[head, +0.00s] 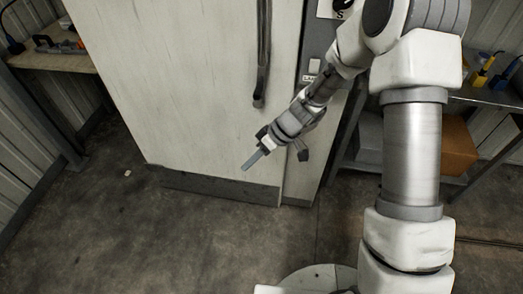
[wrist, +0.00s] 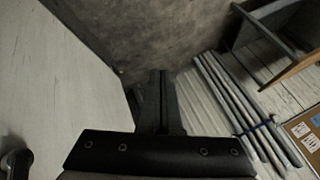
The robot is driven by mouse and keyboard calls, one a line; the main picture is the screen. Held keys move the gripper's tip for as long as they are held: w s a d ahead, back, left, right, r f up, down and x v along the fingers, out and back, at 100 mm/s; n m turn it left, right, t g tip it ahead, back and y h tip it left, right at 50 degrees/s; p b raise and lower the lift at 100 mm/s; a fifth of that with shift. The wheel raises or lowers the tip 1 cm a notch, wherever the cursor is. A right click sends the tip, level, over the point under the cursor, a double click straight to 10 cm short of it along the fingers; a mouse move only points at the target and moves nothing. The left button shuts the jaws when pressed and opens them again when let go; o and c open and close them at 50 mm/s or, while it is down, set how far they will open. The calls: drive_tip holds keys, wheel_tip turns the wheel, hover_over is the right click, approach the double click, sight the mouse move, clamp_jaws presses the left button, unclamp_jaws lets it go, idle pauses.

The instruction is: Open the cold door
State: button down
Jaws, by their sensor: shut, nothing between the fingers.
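The cold door (head: 205,90) is a large pale panel with a dark strip along its bottom. It looks closed against its frame, though I cannot tell for sure. Its long dark upright handle (head: 261,60) is near the door's right edge. My gripper (head: 247,165) is shut and empty, below and apart from the handle, in front of the lower right part of the door. In the wrist view my shut fingers (wrist: 162,100) point toward the floor, with the pale door surface (wrist: 55,75) on the left. A dark rounded piece at the lower left there may be part of the handle.
A bench (head: 52,60) with tools stands at the left. A shelf (head: 485,95) with tools, and a brown box (head: 458,148) under it, stands at the right. Grey poles (wrist: 240,105) lean at the right in the wrist view. The concrete floor (head: 150,235) before the door is mostly clear.

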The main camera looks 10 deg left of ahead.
drive_tip(key=shift+s+a+r, duration=0.1)
drive_tip(key=shift+s+a, duration=0.3)
drive_tip(key=shift+s, duration=0.25)
drive_tip(key=shift+s+a+r, duration=0.1)
drive_tip(key=shift+s+a, duration=0.3)
drive_tip(key=shift+s, duration=0.2)
drive_tip(key=shift+w, duration=0.1)
idle(0.6)
